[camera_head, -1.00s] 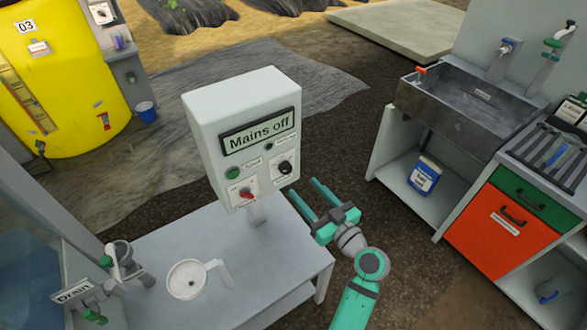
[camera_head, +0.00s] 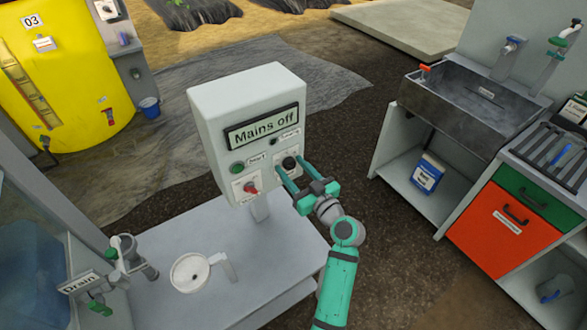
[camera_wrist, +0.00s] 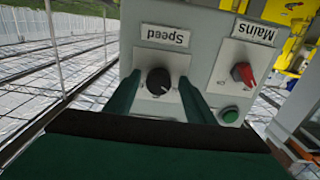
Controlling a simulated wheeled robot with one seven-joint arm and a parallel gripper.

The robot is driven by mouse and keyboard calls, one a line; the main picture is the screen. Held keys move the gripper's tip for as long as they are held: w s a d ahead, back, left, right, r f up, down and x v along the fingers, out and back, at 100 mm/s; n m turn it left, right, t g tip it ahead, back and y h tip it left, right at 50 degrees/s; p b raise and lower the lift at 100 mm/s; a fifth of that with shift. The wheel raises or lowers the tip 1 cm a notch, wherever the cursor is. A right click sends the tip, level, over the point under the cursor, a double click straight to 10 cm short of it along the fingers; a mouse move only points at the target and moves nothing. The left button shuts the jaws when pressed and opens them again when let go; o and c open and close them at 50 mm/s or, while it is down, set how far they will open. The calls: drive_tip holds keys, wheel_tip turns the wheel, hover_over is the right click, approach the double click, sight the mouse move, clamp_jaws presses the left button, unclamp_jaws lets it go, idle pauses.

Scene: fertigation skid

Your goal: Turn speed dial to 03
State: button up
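The speed dial (camera_head: 289,163) is a black knob with a pale pointer mark on a white plate, at the right of the control box (camera_head: 243,98). It also shows in the wrist view (camera_wrist: 158,81) under an upside-down "Speed" label. My gripper (camera_head: 291,178) is at the box's front face. In the wrist view its two green fingers (camera_wrist: 154,97) stand open on either side of the dial, with a visible gap to the knob. The box's display (camera_head: 261,128) reads "Mains off". The scale figures around the dial are too small to read.
The red mains switch (camera_head: 249,187) and green start button (camera_head: 237,168) sit left of the dial. A sink (camera_head: 465,100) stands well to the right.

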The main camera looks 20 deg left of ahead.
drive_tip(key=shift+d, duration=0.1)
drive_tip(key=c, duration=1)
drive_tip(key=shift+m, duration=0.3)
drive_tip(key=m, duration=0.4)
drive_tip(key=shift+m, duration=0.3)
drive_tip(key=m, duration=0.5)
drive_tip(key=shift+m, duration=0.3)
drive_tip(key=m, duration=0.6)
drive_tip(key=shift+r, duration=0.1)
drive_tip(key=m, duration=0.7)
drive_tip(key=shift+d, duration=0.1)
